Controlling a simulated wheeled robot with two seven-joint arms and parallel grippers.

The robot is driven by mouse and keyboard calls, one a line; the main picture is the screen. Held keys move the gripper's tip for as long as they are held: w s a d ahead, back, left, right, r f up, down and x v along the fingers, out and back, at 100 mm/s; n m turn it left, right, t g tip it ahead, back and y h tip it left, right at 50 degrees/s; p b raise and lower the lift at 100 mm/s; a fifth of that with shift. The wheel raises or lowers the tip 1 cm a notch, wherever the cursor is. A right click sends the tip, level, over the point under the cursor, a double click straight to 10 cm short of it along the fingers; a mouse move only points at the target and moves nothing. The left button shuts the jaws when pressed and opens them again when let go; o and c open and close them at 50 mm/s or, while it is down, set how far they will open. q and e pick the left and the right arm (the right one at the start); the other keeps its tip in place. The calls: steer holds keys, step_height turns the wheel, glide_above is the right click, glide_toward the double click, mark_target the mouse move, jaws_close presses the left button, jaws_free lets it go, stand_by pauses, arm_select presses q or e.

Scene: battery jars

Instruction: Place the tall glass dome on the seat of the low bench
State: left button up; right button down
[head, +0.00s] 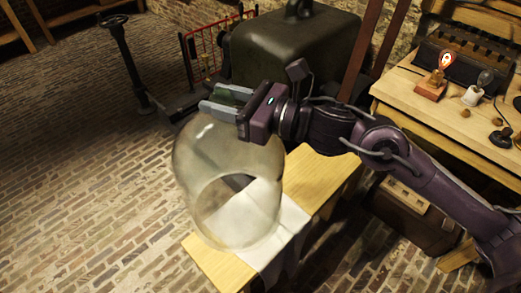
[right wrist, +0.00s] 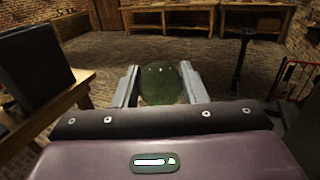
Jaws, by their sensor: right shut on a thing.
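The tall glass dome (head: 222,165) is clear and upright, its open end downward. My right gripper (head: 225,99) is shut on its top from above. In the right wrist view the dome's rounded top (right wrist: 160,86) sits between the two fingers of the right gripper (right wrist: 158,80). The low bench (head: 318,176) has a pale wooden seat with a white cloth (head: 286,222) draped across it. In the head view the dome overlaps the bench's near-left part. I cannot tell whether its rim touches the seat. My left gripper is in neither view.
A wooden workbench (head: 420,92) with small items stands at the right, with a brown case (head: 410,214) below. A large dark green box (head: 290,55) is behind the dome. A red rack (head: 207,52) and a black post (head: 122,55) stand farther back. Brick floor (head: 90,190) at left is clear.

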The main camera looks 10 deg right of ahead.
step_height(320, 180, down, 19)
steer(key=p, duration=0.1)
stand_by(0.8)
steer(key=shift+f, duration=0.35)
steer(key=shift+s+a+f+b, duration=0.1)
steer(key=shift+s+f+b, duration=0.1)
steer(key=shift+f+b, duration=0.45)
steer(key=c, duration=1.1)
jaws_free()
steer(key=shift+f, duration=0.5)
steer(key=shift+o, duration=1.1)
steer(key=shift+d+r, duration=0.2)
steer(key=shift+r, duration=0.1)
steer(key=shift+a+r, duration=0.1)
